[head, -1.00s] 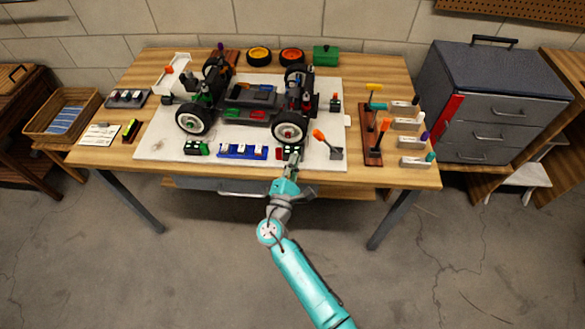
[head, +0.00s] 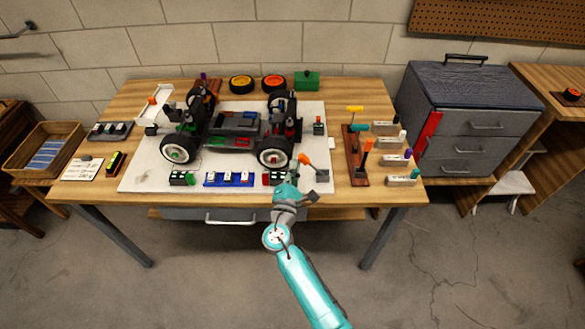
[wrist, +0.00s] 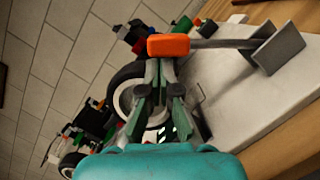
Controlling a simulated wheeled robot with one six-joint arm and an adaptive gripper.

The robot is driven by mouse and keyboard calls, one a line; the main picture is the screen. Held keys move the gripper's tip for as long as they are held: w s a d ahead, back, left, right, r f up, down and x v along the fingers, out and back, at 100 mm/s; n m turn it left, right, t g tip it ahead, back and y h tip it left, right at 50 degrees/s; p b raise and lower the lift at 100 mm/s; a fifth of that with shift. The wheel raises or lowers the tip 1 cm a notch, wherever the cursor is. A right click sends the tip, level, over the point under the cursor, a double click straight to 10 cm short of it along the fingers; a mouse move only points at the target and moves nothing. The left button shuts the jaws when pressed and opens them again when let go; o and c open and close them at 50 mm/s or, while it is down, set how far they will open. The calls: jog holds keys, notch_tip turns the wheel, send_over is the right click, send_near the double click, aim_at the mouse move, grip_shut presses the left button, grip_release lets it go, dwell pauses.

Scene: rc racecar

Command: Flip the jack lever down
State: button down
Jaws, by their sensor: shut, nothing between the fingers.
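The jack lever has an orange grip (head: 304,159) on a grey rod that rises from a grey base (head: 322,176) near the front right of the white mat. The rod is raised and leans left in the head view. In the wrist view the orange grip (wrist: 168,45) is just beyond the fingertips, with the grey base (wrist: 280,47) to its right. My gripper (wrist: 164,68) is shut and empty, pointing at the orange grip. Touch or a small gap cannot be told. In the head view my gripper (head: 290,174) is just left of the lever, its fingers hard to make out.
The RC car (head: 232,132) stands on the white mat (head: 150,182) behind my gripper. A blue block strip (head: 229,180) and a red-and-black block (head: 270,179) lie left of the lever. A brown tool rack (head: 355,175) stands to the right. Bare mat lies right of the lever.

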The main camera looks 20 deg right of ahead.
jog(key=shift+d+r, duration=0.1)
jog(key=shift+s+d+r+m+g, duration=0.2)
jog(key=shift+d+r+m, duration=0.25)
jog(key=shift+m, duration=0.25)
jog(key=shift+s+d+r+m+g, duration=0.1)
jog(key=shift+d+r+m+g, duration=0.2)
jog(key=shift+m, duration=0.4)
jog(key=s+d+r+m+g+y, duration=0.1)
jog(key=s+d+r+m+g, duration=0.1)
jog(key=d+m, duration=1)
jog(key=shift+s, duration=0.9)
jog(key=shift+s+d+f, duration=0.1)
jog(key=shift+d+f, duration=0.05)
